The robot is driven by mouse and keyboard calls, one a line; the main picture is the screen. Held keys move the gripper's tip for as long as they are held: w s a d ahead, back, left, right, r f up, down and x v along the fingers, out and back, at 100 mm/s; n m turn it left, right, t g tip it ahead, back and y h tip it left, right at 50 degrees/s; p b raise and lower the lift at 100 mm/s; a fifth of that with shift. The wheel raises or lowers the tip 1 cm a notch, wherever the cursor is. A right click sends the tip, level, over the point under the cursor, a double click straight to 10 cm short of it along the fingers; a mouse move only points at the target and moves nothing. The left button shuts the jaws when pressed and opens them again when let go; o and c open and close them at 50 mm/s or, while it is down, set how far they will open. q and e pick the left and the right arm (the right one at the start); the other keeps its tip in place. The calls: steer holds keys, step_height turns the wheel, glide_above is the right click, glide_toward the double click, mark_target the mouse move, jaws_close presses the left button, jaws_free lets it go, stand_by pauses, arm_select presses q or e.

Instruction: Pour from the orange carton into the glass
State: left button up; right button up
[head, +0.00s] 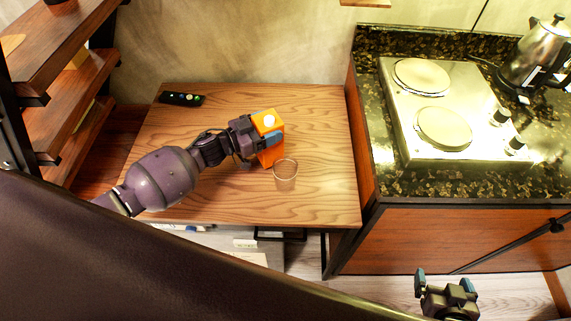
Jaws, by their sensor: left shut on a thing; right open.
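The orange carton (268,124) stands on the wooden table with a white cap on top, and looks upright. My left gripper (262,140) is shut on the carton from its left side. The clear glass (286,174) stands upright on the table just in front of the carton, slightly to its right; it looks empty. A small gap or contact between the carton and the glass cannot be told. My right gripper (444,284) is open and empty, low at the bottom right, away from the table.
The wooden table (325,125) is clear on its right side. A black remote (181,98) lies at its back left. A counter with a two-plate cooker (440,160) and a metal kettle (535,58) stands to the right.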

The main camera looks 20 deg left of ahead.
mark_target(274, 149)
arm_select(q)
steer(key=shift+s+d+r+m+b, duration=0.1)
steer(key=shift+s+d+m+b, duration=0.15)
steer(key=shift+m, duration=0.2)
steer(key=shift+s+d+m+b, duration=0.1)
steer(key=shift+m+b, duration=0.15)
steer(key=shift+m, duration=0.2)
steer(key=m+b, duration=0.1)
steer(key=s+d+m+b, duration=0.1)
steer(key=m, duration=0.2)
steer(key=shift+s+d+r+b, duration=0.25)
steer(key=shift+r+b, duration=0.15)
arm_select(e)
steer(key=f, duration=0.5)
steer(key=shift+s, duration=0.35)
arm_select(q)
steer(key=shift+d+m, duration=0.1)
steer(key=shift+m, duration=0.2)
arm_select(e)
steer(key=shift+f, duration=0.2)
arm_select(q)
steer(key=shift+f, duration=0.1)
arm_select(e)
steer(key=shift+s+f, duration=0.1)
steer(key=shift+s, duration=0.05)
